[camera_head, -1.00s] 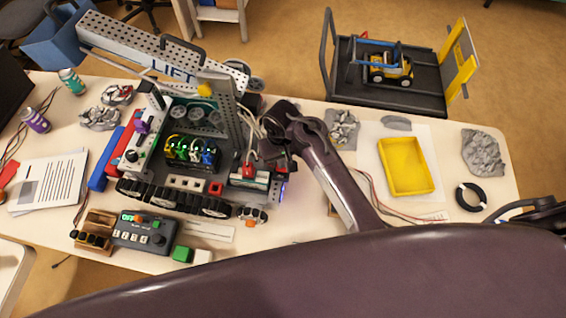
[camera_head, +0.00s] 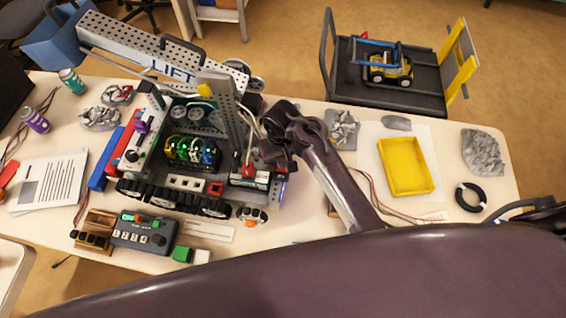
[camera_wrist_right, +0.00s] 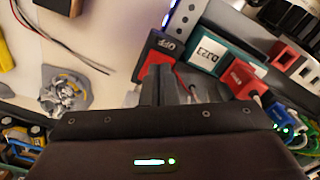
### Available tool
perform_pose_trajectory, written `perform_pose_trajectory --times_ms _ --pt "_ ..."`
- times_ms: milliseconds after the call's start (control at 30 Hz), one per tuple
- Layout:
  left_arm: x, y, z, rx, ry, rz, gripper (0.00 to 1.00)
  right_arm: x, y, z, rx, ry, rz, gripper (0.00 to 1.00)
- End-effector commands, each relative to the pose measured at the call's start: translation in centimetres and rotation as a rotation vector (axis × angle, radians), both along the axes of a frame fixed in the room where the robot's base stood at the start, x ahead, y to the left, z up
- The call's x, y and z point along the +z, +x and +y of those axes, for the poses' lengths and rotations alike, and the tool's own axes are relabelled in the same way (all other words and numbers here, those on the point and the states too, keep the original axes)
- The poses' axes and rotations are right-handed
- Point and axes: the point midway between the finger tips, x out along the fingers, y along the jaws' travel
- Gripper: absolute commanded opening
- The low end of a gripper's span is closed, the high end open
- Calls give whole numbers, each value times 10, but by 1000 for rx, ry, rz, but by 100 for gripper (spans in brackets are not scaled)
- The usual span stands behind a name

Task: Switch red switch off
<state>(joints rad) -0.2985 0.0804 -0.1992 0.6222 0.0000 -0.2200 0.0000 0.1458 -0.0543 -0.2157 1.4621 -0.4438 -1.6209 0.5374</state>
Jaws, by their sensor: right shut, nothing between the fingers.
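The red switch (camera_wrist_right: 158,54) shows in the right wrist view as a red block with a black top face marked OFF. It sits at the edge of the robot model, beside a teal block labelled D.123 (camera_wrist_right: 214,57). My right gripper (camera_wrist_right: 167,84) is shut and empty, its fingertips right at the near side of the red switch. I cannot tell whether they touch it. In the head view my right gripper (camera_head: 278,158) is at the right end of the tracked robot model (camera_head: 232,133) and hides the switch. My left gripper is out of view.
A red plug (camera_wrist_right: 240,77) and a blue plug with cables are close right of the fingers in the wrist view. On the table (camera_head: 310,112) are a yellow tray (camera_head: 406,167), a black ring (camera_head: 471,197) and a grey control box (camera_head: 146,232). A cart stands behind.

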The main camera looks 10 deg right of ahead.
Motion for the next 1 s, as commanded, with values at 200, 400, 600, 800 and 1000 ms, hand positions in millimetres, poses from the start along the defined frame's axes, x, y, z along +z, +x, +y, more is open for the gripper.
perform_pose_trajectory --times_ms 200,400,600,800,1000 --pt "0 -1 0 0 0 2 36 0 0 0 0 0 0 0" --pt "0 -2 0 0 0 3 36 0 0 0 0 0 0 0" --pt "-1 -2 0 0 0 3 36 -1 0 0 0 0 0 0" --pt "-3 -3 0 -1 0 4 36 -4 0 0 0 0 1 0" --pt "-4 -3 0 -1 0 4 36 -7 0 0 0 0 1 0"
